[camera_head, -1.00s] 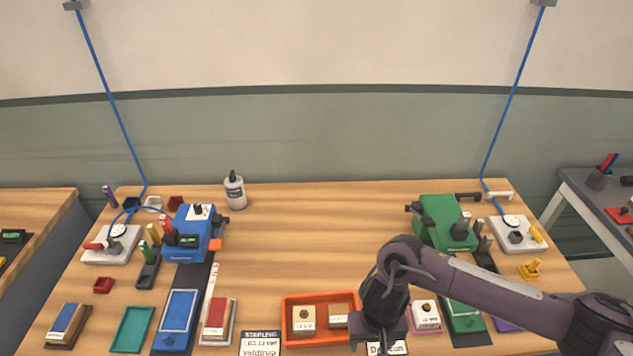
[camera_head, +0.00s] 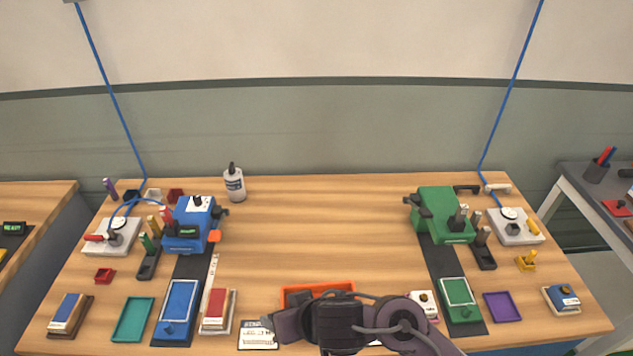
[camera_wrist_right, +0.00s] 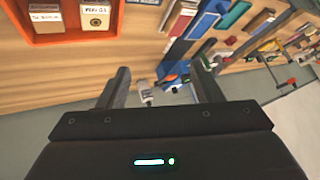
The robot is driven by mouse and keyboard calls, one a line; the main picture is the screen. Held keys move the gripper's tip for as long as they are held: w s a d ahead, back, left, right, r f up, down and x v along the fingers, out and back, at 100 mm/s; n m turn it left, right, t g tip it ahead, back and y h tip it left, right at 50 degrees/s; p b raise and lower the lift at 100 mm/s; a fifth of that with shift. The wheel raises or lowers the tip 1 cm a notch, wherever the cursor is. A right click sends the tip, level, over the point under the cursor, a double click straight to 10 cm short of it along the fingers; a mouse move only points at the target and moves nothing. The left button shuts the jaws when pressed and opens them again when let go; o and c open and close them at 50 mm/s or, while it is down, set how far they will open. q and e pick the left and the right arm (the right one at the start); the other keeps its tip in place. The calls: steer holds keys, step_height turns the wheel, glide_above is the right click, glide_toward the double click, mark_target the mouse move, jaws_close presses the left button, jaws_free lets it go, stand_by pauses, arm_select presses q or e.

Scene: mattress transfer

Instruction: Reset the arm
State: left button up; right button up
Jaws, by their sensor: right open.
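My right arm comes in from the bottom right of the head view, with its dark wrist (camera_head: 338,322) over the near edge of the table. In the right wrist view my right gripper (camera_wrist_right: 160,84) is open, its two fingers well apart with nothing between them. The fingertips cannot be made out in the head view. The orange tray (camera_head: 318,288) is mostly hidden behind the wrist. It also shows in the right wrist view (camera_wrist_right: 60,38), with small labelled boxes inside, apart from the fingers. My left gripper is not in view.
The wooden table (camera_head: 320,225) is clear in its middle. A blue machine (camera_head: 193,228) stands left and a green machine (camera_head: 443,213) right. A white bottle (camera_head: 235,186) stands at the back. Teal (camera_head: 133,320) and purple (camera_head: 503,307) trays lie near the front.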

steer(key=d+r+m+t+h, duration=0.1)
steer(key=d+r+m+h, duration=0.15)
steer(key=d, duration=0.75)
steer(key=s+d+f+g+h, duration=0.2)
steer(key=s+d, duration=0.2)
steer(key=d, duration=0.4)
steer(key=s+d+f+g+h, duration=0.1)
steer(key=s+d+f, duration=0.1)
steer(key=s+d, duration=0.35)
step_height(320, 180, down, 36)
steer(key=s+d+g+b, duration=0.1)
steer(key=d+b, duration=0.1)
steer(key=b, duration=0.5)
steer(key=s+d+f+b, duration=0.1)
steer(key=s+f+b, duration=0.1)
steer(key=s+f, duration=0.7)
steer(key=s+d+f+g+b, duration=0.1)
steer(key=s+d+f+b, duration=0.1)
steer(key=s+f, duration=0.8)
step_height(320, 180, down, 3)
steer(key=shift+f+b, duration=0.15)
steer(key=shift+b, duration=0.2)
